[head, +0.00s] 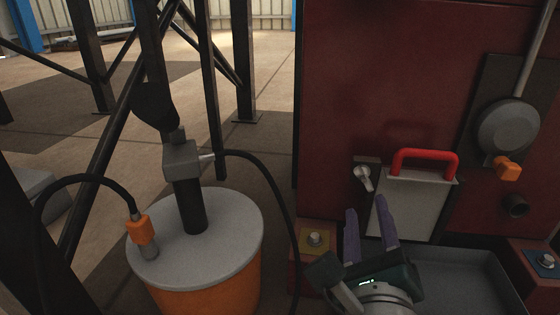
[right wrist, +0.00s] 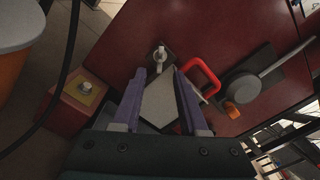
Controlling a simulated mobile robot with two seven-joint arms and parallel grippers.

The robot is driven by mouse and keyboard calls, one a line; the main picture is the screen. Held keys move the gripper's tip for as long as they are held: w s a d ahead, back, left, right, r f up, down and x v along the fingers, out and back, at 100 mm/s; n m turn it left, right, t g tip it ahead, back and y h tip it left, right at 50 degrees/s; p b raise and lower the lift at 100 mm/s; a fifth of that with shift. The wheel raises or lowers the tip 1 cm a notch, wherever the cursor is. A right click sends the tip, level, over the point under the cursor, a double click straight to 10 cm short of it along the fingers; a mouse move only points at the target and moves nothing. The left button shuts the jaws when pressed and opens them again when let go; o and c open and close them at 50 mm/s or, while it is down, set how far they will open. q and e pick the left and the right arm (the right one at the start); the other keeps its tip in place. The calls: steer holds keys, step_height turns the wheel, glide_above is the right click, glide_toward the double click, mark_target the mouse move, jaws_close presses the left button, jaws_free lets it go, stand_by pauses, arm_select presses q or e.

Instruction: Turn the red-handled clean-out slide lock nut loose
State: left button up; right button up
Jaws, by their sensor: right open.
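The clean-out slide (head: 412,207) is a pale grey plate with a red handle (head: 425,153) on top, low on the dark red machine wall. The lock nut (head: 363,177) is a small silver winged nut on a dark plate just left of the handle. In the right wrist view the nut (right wrist: 160,54) shows just beyond the fingertips, roughly between them. My right gripper (head: 368,206) is open, its purple fingers pointing up toward the nut from below. I see no contact with it. The slide (right wrist: 160,101) shows partly between the fingers. My left gripper is out of view.
A grey tray (head: 455,280) lies below the slide. Bolted feet (head: 315,239) flank it. A round grey cover with an orange part (head: 507,168) is to the right. An orange drum with a grey lid (head: 225,255), a pump and a black hose stand left.

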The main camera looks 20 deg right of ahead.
mark_target(362, 180)
steer(key=b+x, duration=0.3)
steer(key=x, duration=0.5)
steer(key=shift+w+r, duration=0.1)
steer(key=shift+w, duration=0.05)
steer(key=shift+c, duration=0.3)
jaws_close()
